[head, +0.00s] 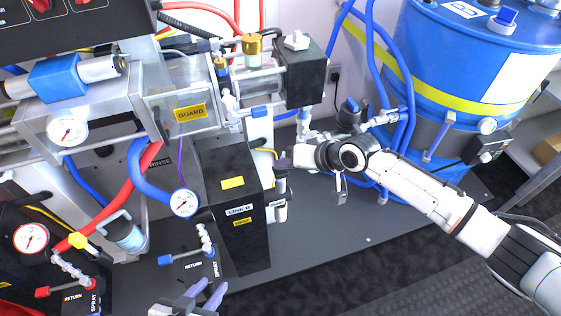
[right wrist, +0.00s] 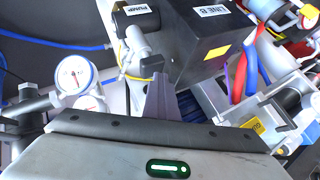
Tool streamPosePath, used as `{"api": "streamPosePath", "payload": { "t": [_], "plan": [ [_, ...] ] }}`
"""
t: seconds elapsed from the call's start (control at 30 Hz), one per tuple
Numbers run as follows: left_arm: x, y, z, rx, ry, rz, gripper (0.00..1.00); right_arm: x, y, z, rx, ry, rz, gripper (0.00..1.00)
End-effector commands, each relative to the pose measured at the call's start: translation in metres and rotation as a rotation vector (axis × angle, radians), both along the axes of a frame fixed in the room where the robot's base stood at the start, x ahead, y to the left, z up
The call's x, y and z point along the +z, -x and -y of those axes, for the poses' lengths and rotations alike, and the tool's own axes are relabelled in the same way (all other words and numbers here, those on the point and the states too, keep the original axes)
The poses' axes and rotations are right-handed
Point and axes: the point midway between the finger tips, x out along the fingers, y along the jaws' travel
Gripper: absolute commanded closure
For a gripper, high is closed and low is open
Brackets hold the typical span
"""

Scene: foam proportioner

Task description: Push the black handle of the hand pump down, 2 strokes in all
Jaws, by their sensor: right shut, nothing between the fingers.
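The hand pump is a pale upright body with a black part, beside the black LINE B box, in the middle of the head view. Its black handle (right wrist: 124,18), tagged PUMP, shows at the top of the right wrist view. In the head view the black part (head: 281,187) is below my right gripper (head: 287,161). My right gripper (right wrist: 160,97) is shut and empty, its fingertips close to the pump body (right wrist: 138,46). I cannot tell whether they touch it. My left gripper (head: 206,291) is open and empty at the bottom edge of the head view.
The black LINE B box (head: 232,215) stands left of the pump. A blue drum (head: 470,75) with hoses stands at the back right. Gauges, SPRAY/RETURN valves and red and blue hoses crowd the left. The dark bench top (head: 335,235) is clear to the right of the pump.

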Motion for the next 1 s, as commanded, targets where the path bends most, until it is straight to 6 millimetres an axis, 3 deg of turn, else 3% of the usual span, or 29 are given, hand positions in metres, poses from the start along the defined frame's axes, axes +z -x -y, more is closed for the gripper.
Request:
{"api": "streamPosePath", "payload": {
  "t": [0.53,1.0],
  "plan": [
    [0.036,0.0,0.0,0.0,0.0,0.0,0.69,0.033,0.001,0.001,0.0,0.004,-0.005,1.0],
    [0.04,0.0,0.0,0.001,-0.001,0.0,0.69,0.038,0.0,0.0,0.0,0.001,-0.001,1.0]
  ]
}}
